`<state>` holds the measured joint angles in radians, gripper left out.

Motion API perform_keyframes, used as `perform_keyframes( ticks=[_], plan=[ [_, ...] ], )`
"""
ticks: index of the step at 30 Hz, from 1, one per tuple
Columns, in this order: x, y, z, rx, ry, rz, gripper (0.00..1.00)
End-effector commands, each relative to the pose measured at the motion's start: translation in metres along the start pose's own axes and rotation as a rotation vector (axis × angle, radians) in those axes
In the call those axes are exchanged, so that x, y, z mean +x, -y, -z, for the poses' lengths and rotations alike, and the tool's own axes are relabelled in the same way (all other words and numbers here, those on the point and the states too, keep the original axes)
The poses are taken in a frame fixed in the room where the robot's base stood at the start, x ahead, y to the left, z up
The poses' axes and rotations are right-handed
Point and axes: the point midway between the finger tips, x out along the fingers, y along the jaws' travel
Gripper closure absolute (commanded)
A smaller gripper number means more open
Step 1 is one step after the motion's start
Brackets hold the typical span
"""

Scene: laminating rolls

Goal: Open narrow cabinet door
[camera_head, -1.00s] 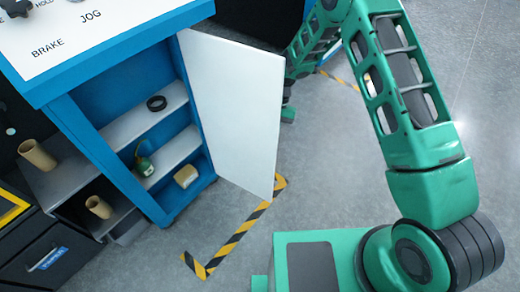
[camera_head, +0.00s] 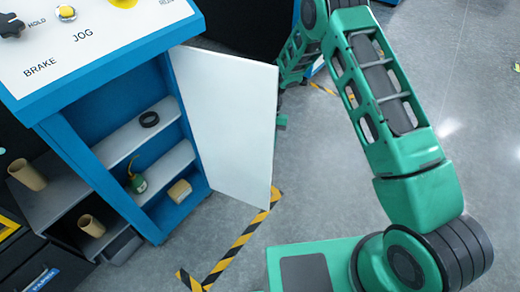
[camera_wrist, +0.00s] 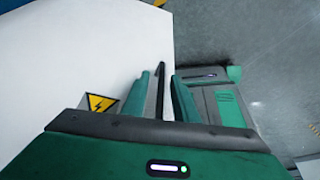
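The narrow cabinet (camera_head: 174,225) is blue, and its white door (camera_head: 225,120) stands wide open, swung out to the right. In the wrist view, the door's outer face (camera_wrist: 90,60) carries a yellow warning sign (camera_wrist: 100,102). A dark upright bar, seemingly the handle (camera_wrist: 160,85), shows near the door's free edge. My gripper (camera_wrist: 160,95) has its two green fingers apart, one on each side of the bar, with visible gaps. In the head view the gripper is mostly hidden behind the door.
Inside the cabinet are a black ring (camera_head: 149,119), a green bottle (camera_head: 137,183) and a yellowish block (camera_head: 180,190) on shelves. Cardboard tubes (camera_head: 27,174) sit at left. Striped floor tape (camera_head: 235,247) runs below the door.

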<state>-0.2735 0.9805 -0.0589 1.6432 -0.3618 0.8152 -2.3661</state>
Motion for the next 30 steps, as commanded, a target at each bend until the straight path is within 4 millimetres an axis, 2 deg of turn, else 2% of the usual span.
perform_keyframes(
  ticks=[5, 8, 15, 21, 25, 30],
  plan=[
    [-0.005, 0.0, 0.0, 0.0, 0.0, 0.0, 0.74],
    [-0.017, -0.001, -0.001, 0.0, 0.002, -0.002, 0.74],
    [-0.062, -0.001, -0.002, -0.001, 0.002, -0.002, 0.74],
    [-0.093, -0.001, -0.002, 0.0, 0.0, -0.001, 0.74],
    [-0.104, -0.001, -0.002, 0.001, 0.0, 0.0, 0.74],
    [-0.108, -0.001, -0.002, 0.0, -0.001, 0.0, 0.74]
  ],
)
